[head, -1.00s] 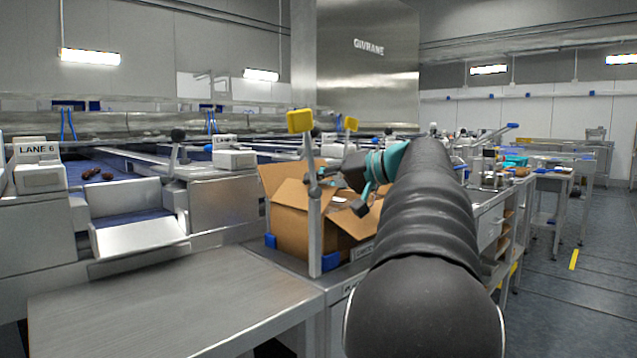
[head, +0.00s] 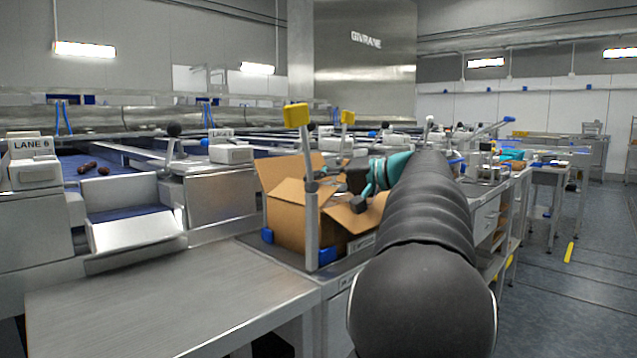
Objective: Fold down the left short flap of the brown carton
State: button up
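The brown carton (head: 285,228) stands on a bench to the right of the steel table, with its top flaps up or splayed. A tall flap (head: 279,172) rises at its left and back, and another flap (head: 290,191) leans at the front left. A flap at the right (head: 352,219) tilts outward. My gripper (head: 351,188) is over the right part of the carton, at the end of my dark arm. A post partly hides it, and its fingers are too small to read. The carton's inside is mostly hidden.
A grey post (head: 312,225) with a yellow top (head: 296,115) stands right in front of the carton; a second yellow-topped post (head: 347,118) is behind. Blue corner blocks (head: 267,236) sit at the carton's base. The steel table (head: 170,300) is bare.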

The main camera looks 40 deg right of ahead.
jog(key=v, duration=1.1)
jog(key=shift+s+d+r, duration=0.15)
jog(key=shift+s, duration=0.35)
